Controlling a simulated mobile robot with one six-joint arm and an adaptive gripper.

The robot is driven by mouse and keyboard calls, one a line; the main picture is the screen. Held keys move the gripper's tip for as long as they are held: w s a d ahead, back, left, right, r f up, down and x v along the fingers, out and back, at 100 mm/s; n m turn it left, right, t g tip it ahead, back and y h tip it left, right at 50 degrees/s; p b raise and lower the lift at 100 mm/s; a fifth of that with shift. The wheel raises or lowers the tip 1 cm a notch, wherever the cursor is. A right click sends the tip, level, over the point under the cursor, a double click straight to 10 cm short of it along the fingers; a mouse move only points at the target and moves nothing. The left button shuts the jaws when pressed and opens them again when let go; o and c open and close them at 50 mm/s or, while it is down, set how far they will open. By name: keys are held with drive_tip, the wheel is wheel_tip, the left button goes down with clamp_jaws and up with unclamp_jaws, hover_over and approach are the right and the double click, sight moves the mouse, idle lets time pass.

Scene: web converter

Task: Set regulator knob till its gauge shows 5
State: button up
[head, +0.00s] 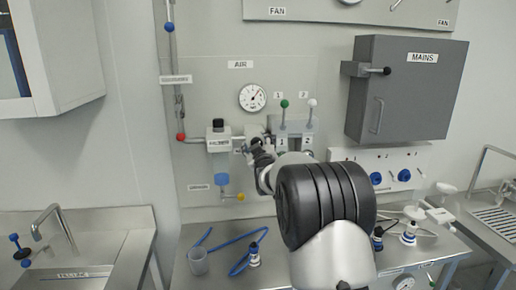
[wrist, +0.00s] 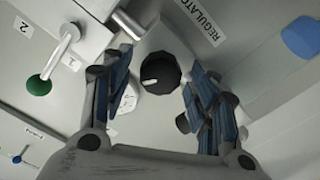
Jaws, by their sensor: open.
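The black regulator knob (wrist: 160,73) has a white mark and shows in the wrist view below the REGULATOR label. The round white gauge (head: 253,97) is on the panel under the AIR label, with a dark needle too small to read surely. My gripper (wrist: 158,92) is open, with its two blue-padded fingers on either side of the knob and visible gaps to it.
A green-tipped lever (head: 284,104) and a white-tipped lever (head: 312,103) stand right of the gauge. A grey MAINS box (head: 408,88) is at right. A bench (head: 200,270) with a cup and blue hose is below.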

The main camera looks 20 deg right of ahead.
drive_tip(key=v, duration=1.2)
drive_tip(key=shift+r, duration=0.1)
drive_tip(key=s+a+f+m+g+y, duration=0.1)
drive_tip(key=s+a+f+g, duration=0.2)
drive_tip(key=s, duration=1.1)
drive_tip(key=s+a+f+m+g+y, duration=0.1)
drive_tip(key=s+a+f+g, duration=0.3)
drive_tip(key=s+a, duration=0.5)
drive_tip(key=s+a+f+g+y, duration=0.3)
drive_tip(key=s+a+f+g, duration=0.1)
drive_tip(key=s, duration=1.5)
drive_tip(key=a+g, duration=0.1)
drive_tip(key=a, duration=0.1)
drive_tip(key=shift+a+m+g, duration=0.35)
drive_tip(key=shift+m+g, duration=0.05)
